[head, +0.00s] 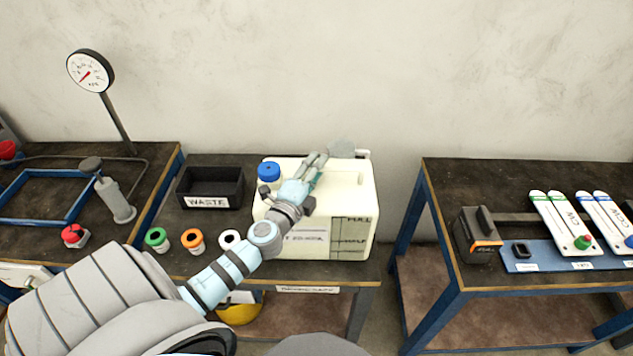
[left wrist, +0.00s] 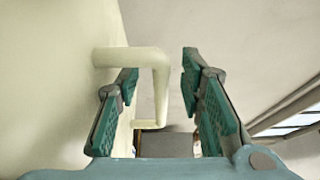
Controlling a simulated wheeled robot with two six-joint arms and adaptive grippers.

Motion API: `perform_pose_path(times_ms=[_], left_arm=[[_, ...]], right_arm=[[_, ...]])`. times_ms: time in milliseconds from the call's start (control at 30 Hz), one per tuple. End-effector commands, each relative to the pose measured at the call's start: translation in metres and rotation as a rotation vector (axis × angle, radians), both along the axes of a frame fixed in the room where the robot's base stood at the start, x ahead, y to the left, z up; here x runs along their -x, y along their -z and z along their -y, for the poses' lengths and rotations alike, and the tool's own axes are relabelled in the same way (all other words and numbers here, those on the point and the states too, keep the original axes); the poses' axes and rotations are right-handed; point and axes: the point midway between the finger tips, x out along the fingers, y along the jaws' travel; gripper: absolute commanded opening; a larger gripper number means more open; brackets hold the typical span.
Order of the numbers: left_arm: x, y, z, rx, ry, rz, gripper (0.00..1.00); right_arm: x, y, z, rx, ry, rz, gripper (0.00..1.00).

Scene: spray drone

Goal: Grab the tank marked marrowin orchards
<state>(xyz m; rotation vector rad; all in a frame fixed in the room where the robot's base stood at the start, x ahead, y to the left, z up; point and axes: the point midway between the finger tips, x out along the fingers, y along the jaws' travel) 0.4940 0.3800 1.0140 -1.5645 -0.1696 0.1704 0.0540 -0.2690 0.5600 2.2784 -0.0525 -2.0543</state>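A cream tank (head: 349,205) with a blue cap (head: 269,172) stands on the middle bench. Its front carries a label with small text, partly hidden by my left arm and not readable, and a level scale at the right. My left gripper (head: 317,160) is over the top of the tank. In the left wrist view, my left gripper (left wrist: 161,72) is open, with a cream handle loop (left wrist: 160,88) between its fingers and the pale tank wall (left wrist: 50,70) at the left. I cannot tell whether a finger touches the handle. My right gripper is out of view.
A black waste bin (head: 211,187) stands left of the tank. A gauge (head: 91,71) stands at the left bench. The right bench (head: 450,185) is across a gap.

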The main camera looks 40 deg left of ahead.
Motion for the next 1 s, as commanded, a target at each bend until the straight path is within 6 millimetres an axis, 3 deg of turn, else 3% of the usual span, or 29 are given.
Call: perform_pose_path(times_ms=[233,433,467,1000], left_arm=[[-0.0042,-0.0001,-0.0004,0.0,0.001,-0.001,0.33],[-0.004,-0.0001,-0.0005,0.0,0.001,-0.001,0.01],[-0.0039,-0.0001,-0.0004,0.0,0.001,-0.001,0.0],[-0.0044,-0.003,-0.0002,-0.003,0.002,0.003,0.0]], right_arm=[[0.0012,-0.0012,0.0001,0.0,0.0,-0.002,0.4],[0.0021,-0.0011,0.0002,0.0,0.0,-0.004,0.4],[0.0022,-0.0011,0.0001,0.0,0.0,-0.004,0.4],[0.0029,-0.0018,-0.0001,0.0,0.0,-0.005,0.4]])
